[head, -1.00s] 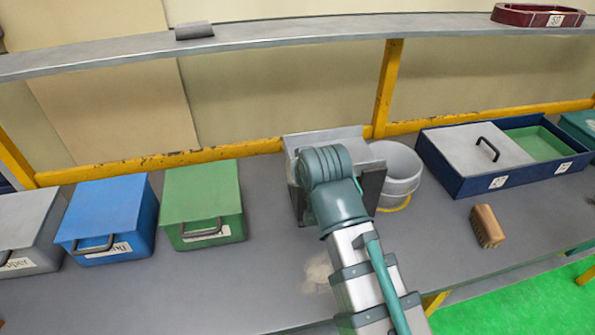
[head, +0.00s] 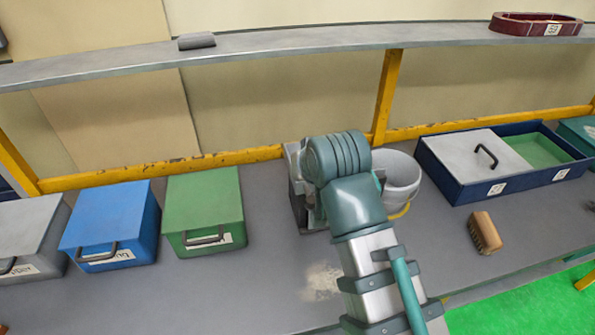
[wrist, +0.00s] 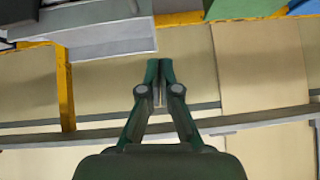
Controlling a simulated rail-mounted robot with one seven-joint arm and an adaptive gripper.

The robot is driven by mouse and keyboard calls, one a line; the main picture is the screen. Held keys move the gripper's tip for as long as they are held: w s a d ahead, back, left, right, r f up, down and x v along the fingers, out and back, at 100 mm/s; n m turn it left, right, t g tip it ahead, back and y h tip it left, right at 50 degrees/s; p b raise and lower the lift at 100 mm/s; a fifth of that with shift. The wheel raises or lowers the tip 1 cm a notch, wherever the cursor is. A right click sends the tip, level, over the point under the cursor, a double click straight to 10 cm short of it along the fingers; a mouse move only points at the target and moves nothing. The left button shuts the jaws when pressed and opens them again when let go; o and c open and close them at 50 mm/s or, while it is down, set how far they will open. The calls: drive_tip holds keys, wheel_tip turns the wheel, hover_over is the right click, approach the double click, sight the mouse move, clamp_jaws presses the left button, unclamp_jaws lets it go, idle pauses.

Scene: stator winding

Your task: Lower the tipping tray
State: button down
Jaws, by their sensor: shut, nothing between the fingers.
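The grey tipping tray (head: 296,163) stands on the bench near the middle of the head view. My arm covers most of it, so its tilt cannot be told there. A grey metal piece that looks like part of it shows at the upper left of the wrist view (wrist: 105,35). My gripper (wrist: 158,62) is shut and empty in the wrist view, with its green fingertips together. In that picture it is to the right of and below the grey piece, with no contact visible. The head view hides the fingers behind my arm.
A grey bucket (head: 402,180) stands just right of my wrist. Green (head: 203,210), blue (head: 108,225) and grey (head: 28,238) lidded boxes are at left. A blue tray (head: 455,190) and a brush (head: 484,232) are at right. A yellow post (head: 386,95) and shelf (head: 280,39) are behind.

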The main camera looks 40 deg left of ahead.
drive_tip(key=shift+v, duration=2.15)
drive_tip(key=shift+s, duration=0.1)
